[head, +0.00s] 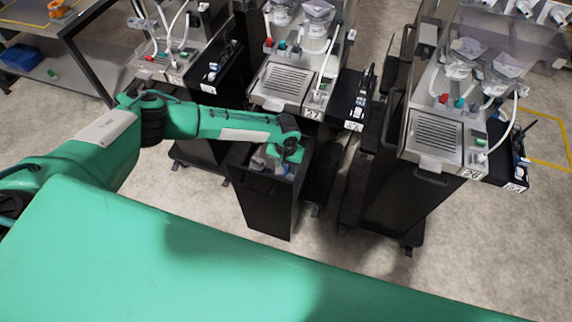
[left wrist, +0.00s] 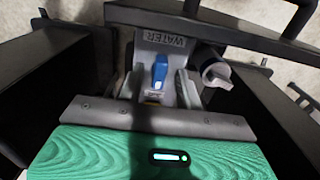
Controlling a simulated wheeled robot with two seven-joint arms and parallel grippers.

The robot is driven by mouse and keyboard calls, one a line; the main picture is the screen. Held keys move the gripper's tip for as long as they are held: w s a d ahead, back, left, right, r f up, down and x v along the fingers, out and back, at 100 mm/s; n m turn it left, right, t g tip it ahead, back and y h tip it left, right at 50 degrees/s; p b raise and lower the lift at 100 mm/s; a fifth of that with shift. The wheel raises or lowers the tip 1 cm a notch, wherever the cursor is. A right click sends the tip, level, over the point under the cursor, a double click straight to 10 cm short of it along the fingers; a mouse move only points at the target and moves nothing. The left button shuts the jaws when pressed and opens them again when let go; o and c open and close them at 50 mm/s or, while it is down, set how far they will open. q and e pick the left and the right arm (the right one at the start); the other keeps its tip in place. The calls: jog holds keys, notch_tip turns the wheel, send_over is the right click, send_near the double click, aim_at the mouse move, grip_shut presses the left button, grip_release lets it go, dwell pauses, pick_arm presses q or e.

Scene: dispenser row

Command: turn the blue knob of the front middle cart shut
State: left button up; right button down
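The front middle cart (head: 264,206) is a dark box on the floor below the middle dispenser in the head view. My left gripper (head: 282,162) reaches down into its open top and hides most of what is inside. In the left wrist view, the blue knob (left wrist: 160,71) sits on a grey panel (left wrist: 163,46) marked WATER, which reads upside down. The knob's long side runs roughly up and down the picture. The fingers of my left gripper (left wrist: 157,86) stand open on either side of the knob, with a visible gap on each side. My right gripper is not in view.
A grey round fitting (left wrist: 215,72) stands close to the right finger. Dark cart walls (left wrist: 270,110) flank the gripper. The middle dispenser (head: 284,82) stands just behind, and another dispenser (head: 436,135) with its cart is at right. Bare floor lies between them.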

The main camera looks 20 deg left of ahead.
pick_arm(q)
jog(key=shift+f, duration=0.15)
jog(key=shift+c, duration=0.2)
grip_shut()
jog(key=shift+m, duration=0.3)
jog(key=m, duration=0.2)
jog(key=shift+s+m, duration=0.1)
jog(key=shift+m, duration=0.2)
jog(key=m, duration=0.5)
jog(key=shift+m+b, duration=0.3)
jog(key=m, duration=0.4)
jog(key=shift+b, duration=0.3)
jog(key=m, duration=0.5)
jog(key=shift+b, duration=0.35)
